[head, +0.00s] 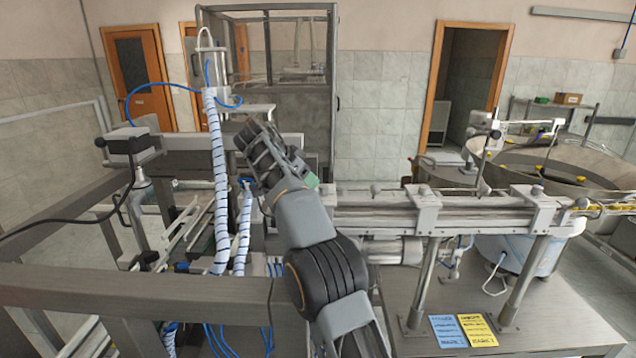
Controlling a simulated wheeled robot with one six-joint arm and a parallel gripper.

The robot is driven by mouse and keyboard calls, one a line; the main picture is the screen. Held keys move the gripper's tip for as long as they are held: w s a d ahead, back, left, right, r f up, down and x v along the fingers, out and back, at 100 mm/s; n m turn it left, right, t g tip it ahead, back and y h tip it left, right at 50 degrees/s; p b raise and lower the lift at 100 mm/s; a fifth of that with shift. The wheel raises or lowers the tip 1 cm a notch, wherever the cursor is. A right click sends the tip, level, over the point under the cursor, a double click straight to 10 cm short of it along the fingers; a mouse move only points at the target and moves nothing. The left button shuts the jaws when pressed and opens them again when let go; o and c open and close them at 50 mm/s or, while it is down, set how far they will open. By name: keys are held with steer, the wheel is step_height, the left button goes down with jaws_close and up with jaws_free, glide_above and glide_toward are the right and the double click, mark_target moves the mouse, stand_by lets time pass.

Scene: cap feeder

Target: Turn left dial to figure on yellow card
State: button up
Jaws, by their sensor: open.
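The yellow card (477,330) lies on the grey table at the lower right, with lines of dark writing too small to read. A blue card (449,331) lies against its left side, also with writing. My gripper (297,167) is at the end of my raised arm in the middle of the view, left of the metal rail. It is open, and its fingers are small and partly hidden by my wrist. I see nothing between them. I cannot make out the left dial or its setting for certain.
The metal rail (455,215) runs rightward on posts above the grey table (560,325). A frame with white-wrapped hoses (216,180) stands left of my arm. A large round bowl (565,165) holding yellow caps stands at right. The table's front right is clear.

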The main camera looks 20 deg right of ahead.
steer(key=s+a, duration=0.2)
steer(key=a, duration=0.7)
steer(key=shift+s+a, duration=0.15)
steer(key=shift+a, duration=0.05)
steer(key=shift+s, duration=0.1)
